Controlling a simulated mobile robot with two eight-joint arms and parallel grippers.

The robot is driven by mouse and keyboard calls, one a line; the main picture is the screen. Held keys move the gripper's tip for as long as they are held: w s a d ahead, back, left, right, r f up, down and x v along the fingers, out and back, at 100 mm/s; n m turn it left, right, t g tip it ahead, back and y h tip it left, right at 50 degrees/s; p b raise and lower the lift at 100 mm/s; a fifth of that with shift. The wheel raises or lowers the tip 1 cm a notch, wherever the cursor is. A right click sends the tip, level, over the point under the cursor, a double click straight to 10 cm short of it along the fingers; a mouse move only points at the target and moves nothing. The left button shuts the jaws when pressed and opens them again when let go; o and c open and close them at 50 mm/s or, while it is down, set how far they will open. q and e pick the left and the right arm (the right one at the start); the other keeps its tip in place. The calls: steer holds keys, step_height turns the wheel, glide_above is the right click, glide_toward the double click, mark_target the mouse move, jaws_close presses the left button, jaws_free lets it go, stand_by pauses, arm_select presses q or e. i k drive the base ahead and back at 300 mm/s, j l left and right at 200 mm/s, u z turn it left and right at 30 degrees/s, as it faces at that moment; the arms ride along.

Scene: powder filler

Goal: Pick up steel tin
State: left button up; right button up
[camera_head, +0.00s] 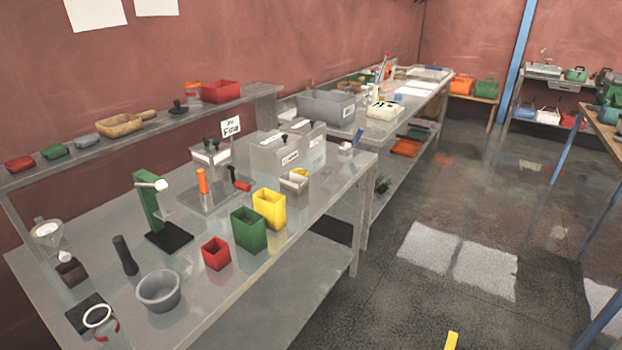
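No thing is clearly marked as the steel tin. A small grey metallic container (294,181) with a pale yellowish inside stands on the steel table behind the yellow box; it may be the tin, but it is too small to be sure. A round grey bowl (158,292) stands near the table's front edge. Neither of my grippers is in view.
The steel table (210,305) also bears yellow (269,209), green (249,230) and red (216,254) open boxes, a green stand (147,205) and grey lidded bins (275,153). A raised shelf (75,156) runs behind. The floor at right is mostly clear.

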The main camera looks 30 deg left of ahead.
mark_target(294, 187)
steer(key=i, duration=1.65)
steer(key=i+u, duration=0.1)
steer(key=i, duration=0.35)
steer(key=i+l+u, duration=0.15)
steer(key=i, duration=0.3)
steer(key=i+l+u, duration=0.1)
steer(key=i, duration=0.4)
steer(key=u, duration=1.75)
